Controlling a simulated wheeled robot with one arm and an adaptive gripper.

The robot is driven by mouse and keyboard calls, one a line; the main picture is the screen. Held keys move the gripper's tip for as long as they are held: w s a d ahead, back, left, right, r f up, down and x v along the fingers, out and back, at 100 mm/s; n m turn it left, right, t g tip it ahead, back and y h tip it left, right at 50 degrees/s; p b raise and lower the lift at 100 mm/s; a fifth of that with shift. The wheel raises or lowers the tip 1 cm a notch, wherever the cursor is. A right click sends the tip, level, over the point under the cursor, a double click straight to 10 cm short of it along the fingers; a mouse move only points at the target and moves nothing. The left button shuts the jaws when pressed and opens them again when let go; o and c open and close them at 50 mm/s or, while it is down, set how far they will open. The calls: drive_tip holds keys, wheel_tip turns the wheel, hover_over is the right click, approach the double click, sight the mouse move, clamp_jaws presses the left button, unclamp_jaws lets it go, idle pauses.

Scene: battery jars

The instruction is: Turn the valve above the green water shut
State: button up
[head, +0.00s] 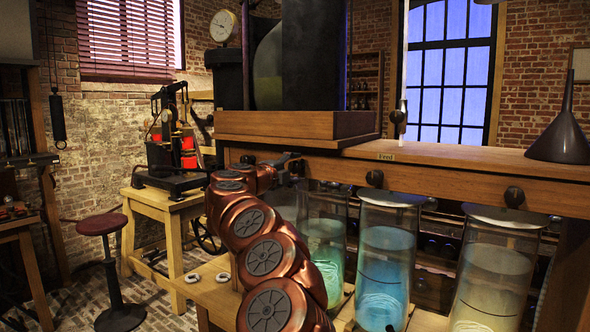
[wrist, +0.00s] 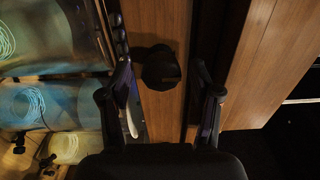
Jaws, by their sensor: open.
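The jar of green water (head: 328,258) stands under the wooden beam, left of the jar of blue water (head: 384,270). A dark round valve knob (head: 297,167) is on the beam's front face above the green jar, partly hidden by my gripper (head: 280,161). In the wrist view, a dark knob (wrist: 161,69) shows between the two fingers of my gripper (wrist: 161,88). The fingers are open, one on each side, with visible gaps to the knob. The view does not show clearly how deep the fingertips reach.
Other valve knobs sit along the beam, above the blue jar (head: 375,178) and above the pale yellow jar (head: 514,196). A dark funnel (head: 565,135) and a wooden tray (head: 290,123) stand on top. Glass jars are close below my arm. A stool (head: 103,225) stands at left.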

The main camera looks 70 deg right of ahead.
drive_tip(key=v, duration=1)
drive_tip(key=shift+a, duration=0.4)
drive_tip(key=shift+w, duration=0.1)
